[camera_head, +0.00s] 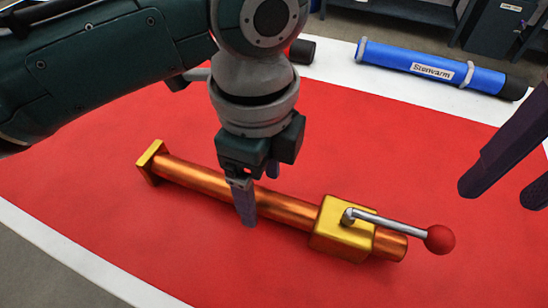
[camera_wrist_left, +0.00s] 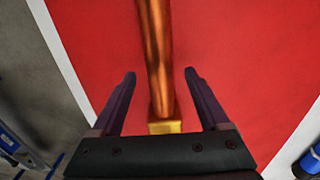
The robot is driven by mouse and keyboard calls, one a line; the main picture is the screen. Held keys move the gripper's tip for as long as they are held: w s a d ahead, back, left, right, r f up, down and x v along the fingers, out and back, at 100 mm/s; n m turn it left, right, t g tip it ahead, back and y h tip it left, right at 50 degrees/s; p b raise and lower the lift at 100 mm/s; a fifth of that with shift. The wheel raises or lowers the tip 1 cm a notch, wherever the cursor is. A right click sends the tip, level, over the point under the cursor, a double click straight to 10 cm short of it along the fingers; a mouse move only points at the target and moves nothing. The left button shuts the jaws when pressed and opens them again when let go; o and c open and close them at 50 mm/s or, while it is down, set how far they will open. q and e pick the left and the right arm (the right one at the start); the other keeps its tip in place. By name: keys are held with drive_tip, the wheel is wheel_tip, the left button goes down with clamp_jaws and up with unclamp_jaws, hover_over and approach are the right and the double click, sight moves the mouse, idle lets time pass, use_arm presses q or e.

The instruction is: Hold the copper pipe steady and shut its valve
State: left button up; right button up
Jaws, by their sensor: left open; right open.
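The copper pipe (camera_head: 205,181) lies on the red surface, slanting from upper left to lower right in the head view. A yellow flange (camera_head: 152,162) is at its left end. The yellow valve block (camera_head: 338,238) sits near its right end. The valve's silver lever (camera_head: 385,221) points right, roughly along the pipe, to a red ball knob (camera_head: 440,239). My left gripper (camera_head: 258,198) is open over the pipe's middle. In the left wrist view its fingers (camera_wrist_left: 160,80) stand on either side of the pipe (camera_wrist_left: 156,45), apart from it. My right gripper (camera_head: 505,190) is open and empty at the right edge.
A blue tube labelled Sturmvarm (camera_head: 420,66) lies on the white border at the back. A dark cylinder with a red end (camera_head: 302,50) is partly hidden behind my left arm. Grey cabinets (camera_head: 500,30) stand beyond. The red surface in front of the pipe is clear.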

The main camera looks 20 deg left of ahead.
sight(262, 195)
use_arm(q)
drive_tip(key=shift+f, duration=1.7)
clamp_jaws()
